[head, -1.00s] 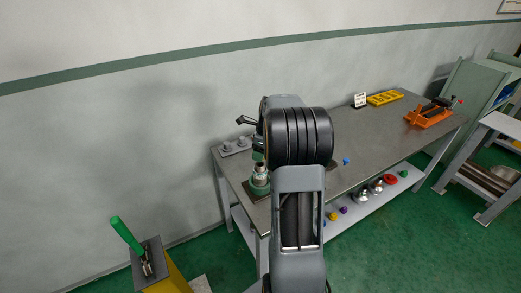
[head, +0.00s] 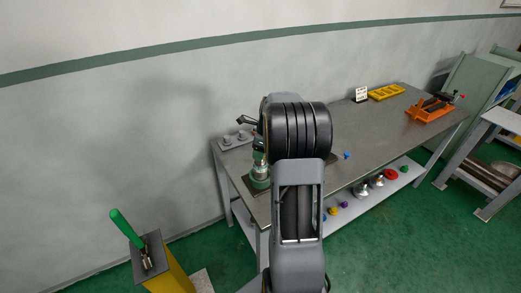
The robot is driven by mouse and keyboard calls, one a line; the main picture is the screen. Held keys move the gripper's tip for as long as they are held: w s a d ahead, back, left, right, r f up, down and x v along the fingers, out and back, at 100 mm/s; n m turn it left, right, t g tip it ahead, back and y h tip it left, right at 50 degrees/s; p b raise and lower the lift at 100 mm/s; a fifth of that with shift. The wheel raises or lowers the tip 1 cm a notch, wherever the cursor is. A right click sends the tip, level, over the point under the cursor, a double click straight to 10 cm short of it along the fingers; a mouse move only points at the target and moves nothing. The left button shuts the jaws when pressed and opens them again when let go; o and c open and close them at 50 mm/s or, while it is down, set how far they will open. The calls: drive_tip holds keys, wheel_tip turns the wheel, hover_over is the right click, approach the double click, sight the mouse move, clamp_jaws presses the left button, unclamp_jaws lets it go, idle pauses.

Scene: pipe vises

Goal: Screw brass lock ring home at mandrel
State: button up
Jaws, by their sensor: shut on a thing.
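The mandrel (head: 260,172) is a silvery upright post on a green round base at the near left end of the grey bench. My gripper (head: 259,157) is at the top of the mandrel, mostly hidden behind my own arm; only a small part shows beside the black ribbed joint. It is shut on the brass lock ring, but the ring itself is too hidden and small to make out. I cannot see how the ring sits on the thread.
A grey plate with small knobs (head: 235,138) lies at the bench's left end. A yellow tray (head: 386,92) and an orange vise (head: 430,107) stand farther right. A green-handled tool (head: 127,228) stands on a yellow stand at lower left. Several coloured parts sit on the lower shelf (head: 395,187).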

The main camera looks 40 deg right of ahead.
drive_tip(key=shift+s+b+x, duration=0.15)
drive_tip(key=shift+b+x, duration=0.15)
drive_tip(key=shift+x, duration=0.5)
drive_tip(key=shift+s+b+x, duration=0.1)
drive_tip(key=shift+b+x, duration=0.15)
drive_tip(key=shift+x, duration=0.5)
idle(1.7)
drive_tip(key=o, duration=1)
drive_tip(key=shift+d+f, duration=0.1)
drive_tip(key=shift+d, duration=0.1)
drive_tip(key=v, duration=1.4)
